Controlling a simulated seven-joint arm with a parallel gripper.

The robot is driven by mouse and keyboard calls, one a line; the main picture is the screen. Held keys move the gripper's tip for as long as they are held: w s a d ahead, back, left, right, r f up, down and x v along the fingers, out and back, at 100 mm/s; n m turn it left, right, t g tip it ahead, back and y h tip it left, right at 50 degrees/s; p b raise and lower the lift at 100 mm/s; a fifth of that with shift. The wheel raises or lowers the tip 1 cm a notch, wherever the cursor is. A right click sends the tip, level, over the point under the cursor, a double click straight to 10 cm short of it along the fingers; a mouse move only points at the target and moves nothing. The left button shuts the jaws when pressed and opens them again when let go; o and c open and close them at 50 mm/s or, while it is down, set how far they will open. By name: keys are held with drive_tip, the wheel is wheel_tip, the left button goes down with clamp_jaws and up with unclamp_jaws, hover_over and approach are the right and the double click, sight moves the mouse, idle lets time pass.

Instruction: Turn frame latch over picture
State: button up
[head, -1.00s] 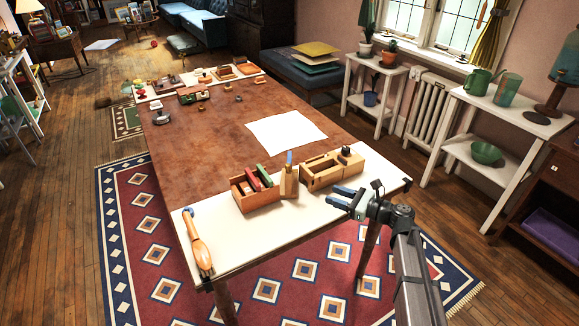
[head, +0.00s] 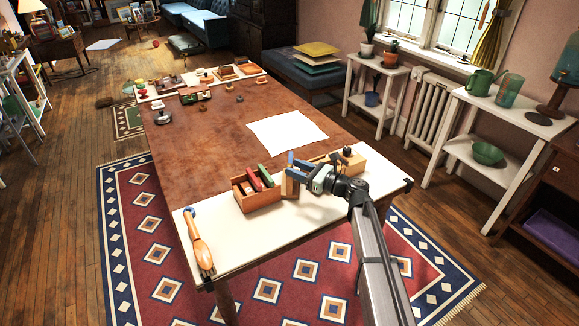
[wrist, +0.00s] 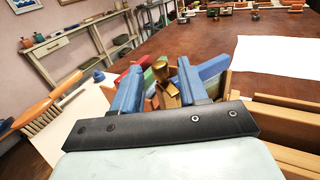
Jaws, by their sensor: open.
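A small upright wooden piece (head: 289,186), which I take to be the frame, stands near the front of the table between two wooden boxes. My gripper partly hides it. A brass-coloured knob-like part (wrist: 163,72), perhaps the latch, shows in the wrist view between the two blue fingers. My gripper (head: 298,163) is open at the top of the upright piece. It also shows in the wrist view (wrist: 157,78), with one finger on each side of the brass part. I cannot tell whether either finger touches it. No picture can be made out.
An open wooden box (head: 258,200) with red and green items stands just left of my gripper. A light wooden box (head: 352,163) is to the right, partly behind my arm. A wooden-backed brush (head: 199,240) lies at the left front. White paper (head: 287,132) lies behind.

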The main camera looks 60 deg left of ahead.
sight(289, 164)
drive_tip(key=shift+x, duration=1.55)
clamp_jaws()
